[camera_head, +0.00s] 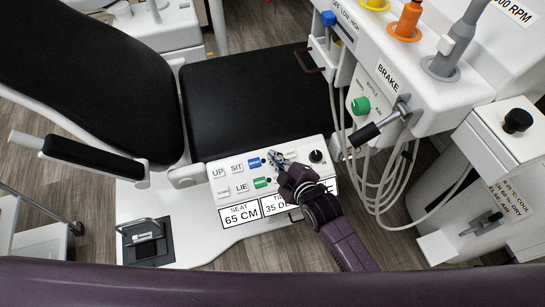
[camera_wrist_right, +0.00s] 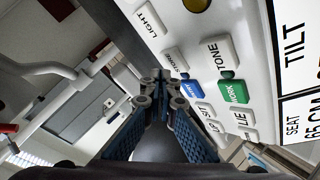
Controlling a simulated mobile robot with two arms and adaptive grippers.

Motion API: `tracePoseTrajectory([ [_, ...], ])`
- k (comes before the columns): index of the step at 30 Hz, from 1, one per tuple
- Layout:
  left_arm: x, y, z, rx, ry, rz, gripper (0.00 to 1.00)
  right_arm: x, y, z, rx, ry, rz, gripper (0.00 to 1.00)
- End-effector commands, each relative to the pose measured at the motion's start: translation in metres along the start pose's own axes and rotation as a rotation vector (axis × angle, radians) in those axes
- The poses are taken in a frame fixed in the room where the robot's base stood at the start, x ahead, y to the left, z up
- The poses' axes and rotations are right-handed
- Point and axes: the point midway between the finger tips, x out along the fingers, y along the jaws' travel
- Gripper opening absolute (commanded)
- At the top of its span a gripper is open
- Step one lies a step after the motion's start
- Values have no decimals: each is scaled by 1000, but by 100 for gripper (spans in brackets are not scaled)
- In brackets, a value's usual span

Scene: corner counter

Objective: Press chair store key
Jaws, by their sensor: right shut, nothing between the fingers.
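A white key panel (camera_head: 308,170) is at the front of the black chair seat. My right gripper (camera_head: 274,157) is shut and empty over the panel's upper middle, just right of the blue key (camera_head: 254,162) and above the green key (camera_head: 261,183). In the right wrist view its fingertips (camera_wrist_right: 163,76) are close to a white key whose label looks like STORE (camera_wrist_right: 174,59), next to the blue key. The fingertips cover part of this area, and I cannot tell whether they touch the key. My left gripper is out of view.
UP (camera_head: 218,173), SIT (camera_head: 237,168) and LIE (camera_head: 241,188) keys are at the left, with a black knob (camera_head: 317,156) at the right. A SEAT 65 CM display (camera_head: 240,214) is below. A BRAKE unit (camera_head: 425,95) with hanging hoses (camera_head: 375,185) stands at the right.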

Motion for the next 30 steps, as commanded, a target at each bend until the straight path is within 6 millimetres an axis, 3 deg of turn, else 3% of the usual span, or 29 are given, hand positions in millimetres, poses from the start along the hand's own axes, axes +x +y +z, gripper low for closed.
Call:
tracePoseTrajectory([
  [30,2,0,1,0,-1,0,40,6,-4,4,0,0,0,0],
])
